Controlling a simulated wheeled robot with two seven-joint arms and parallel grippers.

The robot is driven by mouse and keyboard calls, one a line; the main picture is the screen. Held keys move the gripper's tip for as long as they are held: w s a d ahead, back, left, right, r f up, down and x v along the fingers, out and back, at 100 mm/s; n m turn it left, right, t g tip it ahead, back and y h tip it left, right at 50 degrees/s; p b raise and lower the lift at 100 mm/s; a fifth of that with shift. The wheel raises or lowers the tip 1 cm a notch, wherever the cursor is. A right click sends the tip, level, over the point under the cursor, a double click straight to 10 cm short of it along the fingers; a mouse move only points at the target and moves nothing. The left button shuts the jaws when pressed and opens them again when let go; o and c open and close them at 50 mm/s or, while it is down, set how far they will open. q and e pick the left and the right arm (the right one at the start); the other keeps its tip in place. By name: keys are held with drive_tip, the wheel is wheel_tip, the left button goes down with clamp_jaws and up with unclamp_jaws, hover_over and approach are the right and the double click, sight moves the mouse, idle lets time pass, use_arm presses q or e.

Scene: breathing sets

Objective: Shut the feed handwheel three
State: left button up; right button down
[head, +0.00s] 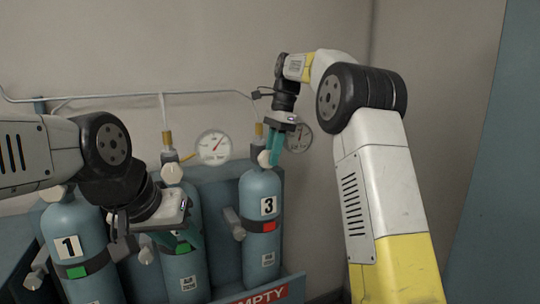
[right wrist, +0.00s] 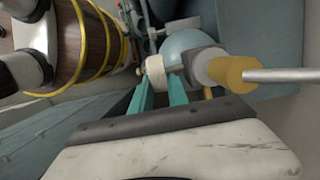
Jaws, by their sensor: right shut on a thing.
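Cylinder three (head: 260,240) is a blue bottle with a "3" label and a red tag, standing at the right of the row. Its pale feed handwheel (head: 263,158) sits at the top, beside the valve. My right gripper (head: 271,160) reaches down to it from above, its teal fingers shut on the handwheel. In the right wrist view the cream handwheel (right wrist: 156,66) shows at the fingertips, with a brass fitting and grey pipe to its right. My left gripper (head: 192,240) is low in front of the middle cylinder; its jaw opening is not clear.
Cylinder one (head: 68,222) and the middle cylinder (head: 183,268) stand to the left with green tags. Round gauges (head: 213,147) hang behind, one partly hidden by my right arm. An "EMPTY" sign (head: 256,296) is at the front. A wall pipe runs above.

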drive_tip(key=c, duration=1.6)
unclamp_jaws()
drive_tip(key=shift+o, duration=0.2)
drive_tip(key=shift+r, duration=0.1)
drive_tip(key=v, duration=0.7)
drive_tip(key=shift+r, duration=0.3)
drive_tip(key=shift+o, duration=0.2)
